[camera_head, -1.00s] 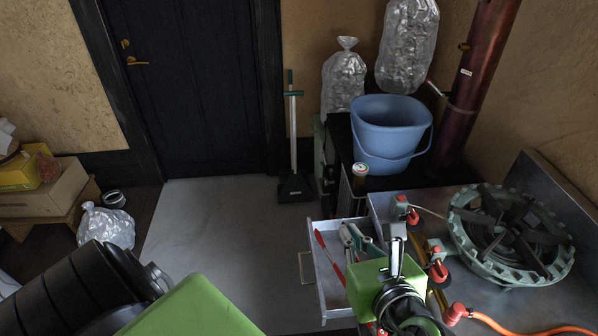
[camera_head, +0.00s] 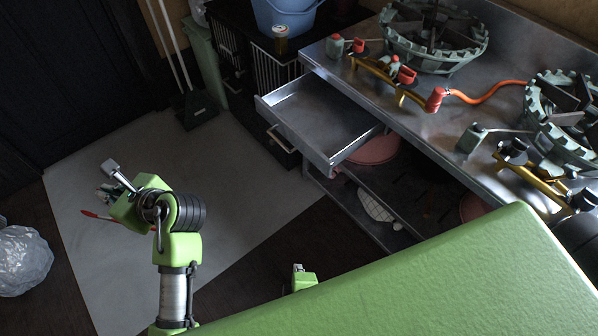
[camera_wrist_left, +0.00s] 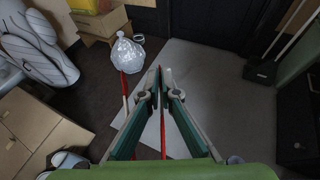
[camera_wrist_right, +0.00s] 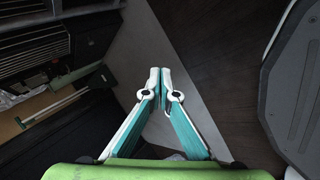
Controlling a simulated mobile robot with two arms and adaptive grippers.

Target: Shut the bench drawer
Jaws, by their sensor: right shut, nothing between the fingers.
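The bench drawer (camera_head: 297,139) is a grey metal tray, pulled out to the left from under the steel worktop. Its inside is bare, and its front has a bar handle (camera_head: 282,140). My left gripper (camera_head: 106,192) is left of the drawer, apart from it. In the left wrist view its fingers (camera_wrist_left: 160,76) are closed around a thin red stick (camera_wrist_left: 162,130); its red end (camera_head: 90,214) shows in the head view. My right gripper (camera_wrist_right: 155,76) is shut and empty. In the head view only a small green part of it seems to show, below the drawer; its fingertips are hidden.
The worktop (camera_head: 465,110) bears green burner rings (camera_head: 435,35) and an orange hose (camera_head: 490,95). A shelf under the drawer holds a pink bowl (camera_head: 375,148). A jar (camera_head: 280,40) and blue bucket (camera_head: 285,15) stand behind. Pale floor (camera_head: 215,165) is clear.

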